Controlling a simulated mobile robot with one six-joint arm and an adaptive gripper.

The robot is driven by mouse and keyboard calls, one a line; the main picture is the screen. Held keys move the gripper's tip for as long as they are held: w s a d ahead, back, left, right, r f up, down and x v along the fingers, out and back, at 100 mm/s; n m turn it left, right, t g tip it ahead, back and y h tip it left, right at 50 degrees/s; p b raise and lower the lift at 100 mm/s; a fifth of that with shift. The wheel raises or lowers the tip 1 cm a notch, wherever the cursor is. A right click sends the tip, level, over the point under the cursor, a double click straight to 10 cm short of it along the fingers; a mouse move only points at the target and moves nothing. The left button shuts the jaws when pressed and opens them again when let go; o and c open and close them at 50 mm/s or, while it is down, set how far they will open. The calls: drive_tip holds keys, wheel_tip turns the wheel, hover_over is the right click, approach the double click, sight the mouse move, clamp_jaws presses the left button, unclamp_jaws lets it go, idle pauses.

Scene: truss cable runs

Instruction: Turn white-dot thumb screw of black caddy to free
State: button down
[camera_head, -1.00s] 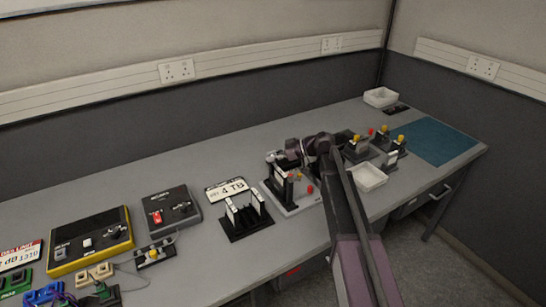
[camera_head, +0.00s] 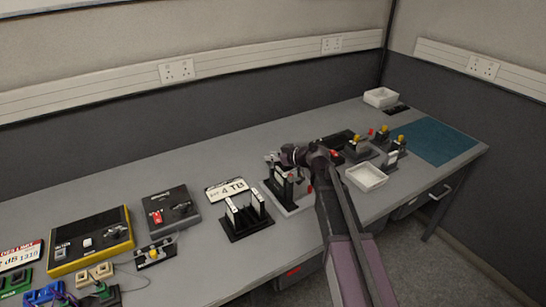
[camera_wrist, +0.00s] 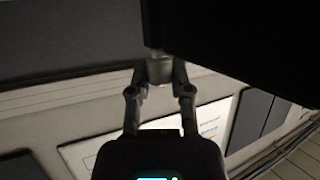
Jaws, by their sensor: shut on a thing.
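In the wrist view, my gripper (camera_wrist: 161,72) is shut on a small grey round part (camera_wrist: 160,68), which looks like the thumb screw. A large dark body (camera_wrist: 245,40), probably the black caddy, fills the upper right beside it. In the head view, my gripper (camera_head: 273,157) is small, at the back left of an upright black caddy (camera_head: 281,187) with a white label. This caddy stands on a grey plate (camera_head: 292,211). No white dot can be made out, and my wrist and arm hide part of the plate.
Another black caddy (camera_head: 246,228) with white-faced units stands to the left. A white tray (camera_head: 366,178) and yellow-knobbed black fixtures (camera_head: 357,149) are to the right. A black box (camera_head: 170,210) with a red switch lies further left. The back strip of the table is clear.

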drive_tip(key=c, duration=0.5)
unclamp_jaws()
drive_tip(key=shift+w+n+g+y, duration=0.15)
drive_tip(key=shift+n+g+y, duration=0.15)
drive_tip(key=shift+n+g, duration=0.2)
